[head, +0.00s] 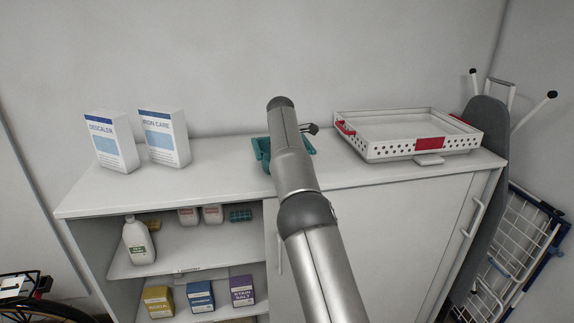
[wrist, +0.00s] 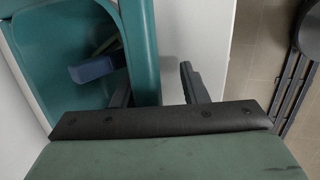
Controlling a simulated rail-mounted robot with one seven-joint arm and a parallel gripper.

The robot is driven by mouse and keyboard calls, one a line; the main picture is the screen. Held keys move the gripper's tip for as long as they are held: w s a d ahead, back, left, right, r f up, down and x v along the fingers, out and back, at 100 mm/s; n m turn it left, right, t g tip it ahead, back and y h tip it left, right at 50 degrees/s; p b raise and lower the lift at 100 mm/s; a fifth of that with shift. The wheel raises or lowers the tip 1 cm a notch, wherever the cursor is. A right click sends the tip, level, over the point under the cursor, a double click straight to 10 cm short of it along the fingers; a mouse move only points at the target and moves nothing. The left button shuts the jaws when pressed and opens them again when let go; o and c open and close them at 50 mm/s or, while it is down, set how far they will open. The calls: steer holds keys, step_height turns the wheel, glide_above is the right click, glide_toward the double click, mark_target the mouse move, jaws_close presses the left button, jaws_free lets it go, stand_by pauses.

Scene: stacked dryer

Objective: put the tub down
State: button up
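The teal tub (head: 262,150) is on the white cabinet top, mostly hidden behind my arm in the head view. It appears to rest there, though its base is hidden. In the wrist view the tub (wrist: 143,45) fills the upper left, with a blue object (wrist: 97,68) inside. My gripper (wrist: 155,84) has its fingers apart, one on the inner side of the tub's wall and one outside. A pale gap shows between the wall and the outer finger. Whether the inner finger touches the wall is unclear.
The cabinet top (head: 225,178) has free room left of the tub. A descaler box (head: 111,140) and an iron care box (head: 164,137) stand at the back left. A white perforated tray (head: 400,150) with red parts is at the right. Open shelves below hold bottles and boxes.

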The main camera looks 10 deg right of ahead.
steer(key=s+d+r+m+y, duration=0.1)
steer(key=s+d+r+m, duration=0.35)
steer(key=s+r, duration=0.5)
steer(key=s+r+m+y, duration=0.1)
steer(key=s+m, duration=0.5)
steer(key=s, duration=0.5)
steer(key=s+a+f+m, duration=0.1)
steer(key=s+f, duration=0.4)
steer(key=s, duration=0.5)
steer(key=s+a+f+m+g, duration=0.1)
steer(key=s+f+m, duration=0.3)
steer(key=s, duration=0.7)
steer(key=s+a+f+m+g, duration=0.1)
steer(key=s+a+f+m, duration=0.1)
steer(key=s+f, duration=0.4)
steer(key=s+m, duration=0.1)
steer(key=s, duration=0.4)
steer(key=shift+s+a, duration=0.25)
steer(key=shift+a, duration=0.15)
